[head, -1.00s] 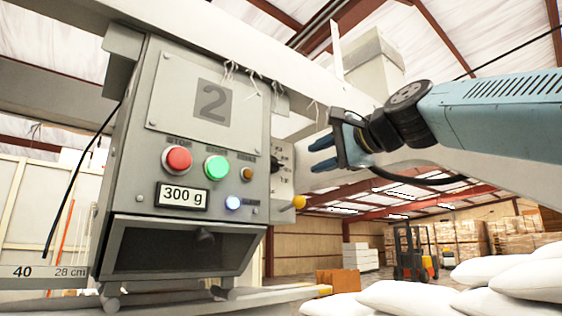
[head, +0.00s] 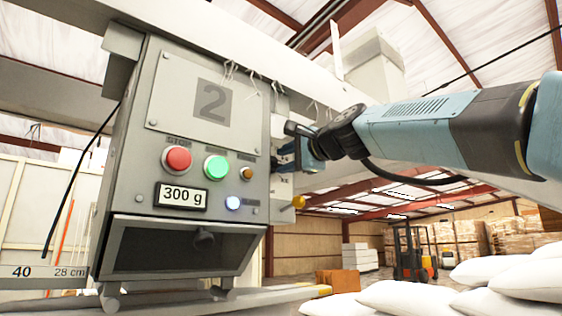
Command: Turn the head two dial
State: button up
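The head two box (head: 205,150) is a grey control box marked with a large 2. Its front has a red button (head: 177,160), a green button (head: 215,168), a small amber lamp (head: 247,174), a lit blue-white lamp (head: 233,203) and a display (head: 181,196) reading 300 g. The dial is on the box's right side panel (head: 281,186) and is now hidden behind my gripper. My gripper (head: 283,158) is at that side panel, fingers pointing left toward the dial's place. I cannot tell whether the fingers touch or close on the dial.
An open chute (head: 180,249) is under the box. A forklift (head: 412,253) and stacked pallets stand far behind.

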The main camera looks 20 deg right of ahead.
jog(key=shift+w+a, duration=0.2)
jog(key=shift+w, duration=0.45)
jog(key=shift+c, duration=0.2)
